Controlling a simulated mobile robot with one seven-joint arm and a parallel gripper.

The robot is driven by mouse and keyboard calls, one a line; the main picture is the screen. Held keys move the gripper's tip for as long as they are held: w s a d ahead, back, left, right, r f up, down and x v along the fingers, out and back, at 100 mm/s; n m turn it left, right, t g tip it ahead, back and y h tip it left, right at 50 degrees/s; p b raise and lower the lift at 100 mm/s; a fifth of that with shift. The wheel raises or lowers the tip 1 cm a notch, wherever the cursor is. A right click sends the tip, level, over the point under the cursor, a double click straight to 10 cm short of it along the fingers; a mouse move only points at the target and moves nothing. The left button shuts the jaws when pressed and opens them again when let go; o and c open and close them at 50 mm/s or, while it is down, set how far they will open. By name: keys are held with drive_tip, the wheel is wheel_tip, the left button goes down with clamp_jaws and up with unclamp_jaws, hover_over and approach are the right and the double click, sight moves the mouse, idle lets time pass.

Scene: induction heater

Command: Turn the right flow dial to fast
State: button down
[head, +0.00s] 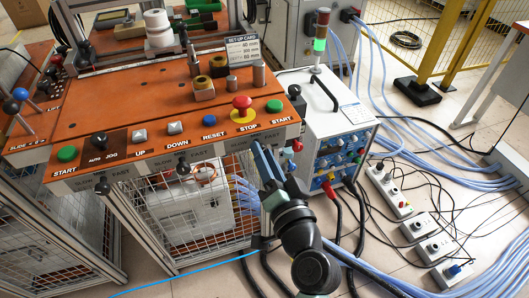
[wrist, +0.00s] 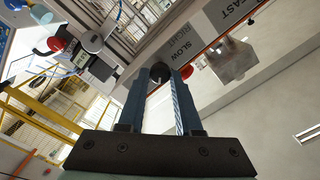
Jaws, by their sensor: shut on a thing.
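The right flow dial is a dark round knob (wrist: 158,73) between my fingertips in the wrist view. It sits on the panel's front strip, by labels reading SLOW, RIGHT and FAST. My gripper (wrist: 160,82) is shut on this knob, with a blue finger on each side. In the head view my gripper (head: 262,150) reaches up to the right end of the front strip and hides the knob. Which way the knob points cannot be told. The middle dial (head: 183,166) and left dial (head: 103,188) are dark knobs on the same strip.
The orange panel (head: 120,108) above carries several buttons, including a red STOP button (head: 242,103). A white unit (head: 330,127) with a dial front stands close to the right of my gripper. A wire-mesh cage (head: 195,215) is below the strip. Cables cover the floor at right.

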drive_tip(key=shift+m, duration=1.1)
drive_tip(key=shift+f+p, duration=0.1)
drive_tip(key=shift+p, duration=0.2)
drive_tip(key=c, duration=0.6)
unclamp_jaws()
drive_tip(key=b+v, duration=0.1)
drive_tip(key=v, duration=1.2)
